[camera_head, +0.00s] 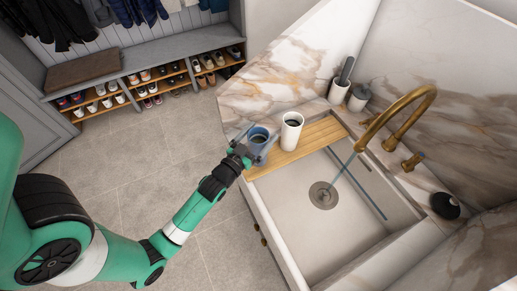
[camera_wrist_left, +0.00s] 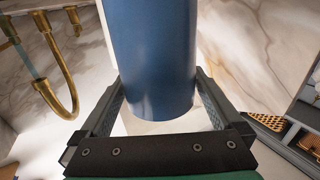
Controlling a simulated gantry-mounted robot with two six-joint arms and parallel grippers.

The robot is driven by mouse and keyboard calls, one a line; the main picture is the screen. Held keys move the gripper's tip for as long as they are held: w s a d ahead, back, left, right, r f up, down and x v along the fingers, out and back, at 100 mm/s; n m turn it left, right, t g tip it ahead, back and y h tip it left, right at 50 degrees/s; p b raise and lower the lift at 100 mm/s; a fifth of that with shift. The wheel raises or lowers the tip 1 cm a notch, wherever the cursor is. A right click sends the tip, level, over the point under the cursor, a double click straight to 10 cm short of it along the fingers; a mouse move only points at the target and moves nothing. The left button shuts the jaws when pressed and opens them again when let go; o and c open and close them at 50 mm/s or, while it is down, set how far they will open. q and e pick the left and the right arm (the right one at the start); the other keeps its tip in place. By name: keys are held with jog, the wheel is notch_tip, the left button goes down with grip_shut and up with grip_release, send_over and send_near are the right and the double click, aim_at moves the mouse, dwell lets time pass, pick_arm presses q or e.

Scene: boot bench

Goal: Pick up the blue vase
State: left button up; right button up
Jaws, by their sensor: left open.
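The blue vase (camera_head: 259,136) stands upright at the near left edge by the sink, beside a white cup. In the left wrist view the blue vase (camera_wrist_left: 153,55) fills the upper middle, and its top is cut off by the frame. My left gripper (camera_head: 253,145) is at the vase, with its fingers open. In the wrist view, one finger of the left gripper (camera_wrist_left: 157,98) shows on each side of the vase's lower part; I cannot tell whether they touch it. My right gripper is not in view.
A brass faucet (camera_head: 400,105) arches over the basin, with water running. A brush holder (camera_head: 340,89) and a lidded jar (camera_head: 359,97) stand behind.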

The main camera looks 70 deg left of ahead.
pick_arm(q)
jog(key=shift+x, duration=1.1)
jog(key=shift+r, duration=0.1)
grip_shut()
